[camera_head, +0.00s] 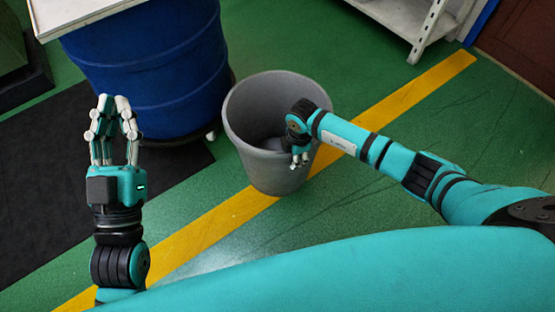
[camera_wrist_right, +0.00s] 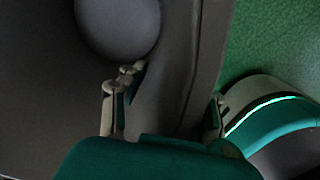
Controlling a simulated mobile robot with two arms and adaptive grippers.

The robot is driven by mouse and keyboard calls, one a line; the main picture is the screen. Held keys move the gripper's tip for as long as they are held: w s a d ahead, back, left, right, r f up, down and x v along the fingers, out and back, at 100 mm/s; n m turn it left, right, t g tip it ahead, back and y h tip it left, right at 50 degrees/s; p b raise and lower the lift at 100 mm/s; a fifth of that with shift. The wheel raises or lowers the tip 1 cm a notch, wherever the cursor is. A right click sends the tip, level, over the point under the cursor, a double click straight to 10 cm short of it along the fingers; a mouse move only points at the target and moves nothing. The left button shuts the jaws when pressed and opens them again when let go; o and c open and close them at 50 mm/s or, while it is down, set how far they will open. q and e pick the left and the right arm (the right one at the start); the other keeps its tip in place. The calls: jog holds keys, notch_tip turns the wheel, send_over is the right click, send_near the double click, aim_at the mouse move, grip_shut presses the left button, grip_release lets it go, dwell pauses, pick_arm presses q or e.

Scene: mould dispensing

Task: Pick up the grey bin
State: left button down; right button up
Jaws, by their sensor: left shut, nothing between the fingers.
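The grey bin (camera_head: 262,172) stands upright on the green floor, open at the top. My right gripper (camera_head: 298,160) is at the bin's near right rim, pointing down. In the right wrist view the bin's wall (camera_wrist_right: 175,75) runs between the two sides of my right gripper (camera_wrist_right: 165,112). One finger is inside the bin and the other is outside. The fingers stand apart, and a firm hold on the wall does not show. My left gripper (camera_head: 115,100) is shut and empty, pointing up, left of the bin and apart from it.
A blue drum (camera_head: 155,75) on a wheeled base stands close behind the bin at the left. A white shelf (camera_head: 415,20) is at the back right. A yellow stripe (camera_head: 410,98) crosses the floor beneath the bin. The floor to the right is clear.

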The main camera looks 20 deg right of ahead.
jog(key=shift+f, duration=0.15)
jog(key=shift+f, duration=0.25)
dwell(0.5)
grip_shut()
dwell(0.4)
jog(key=shift+w+r, duration=0.15)
jog(key=shift+r, duration=0.05)
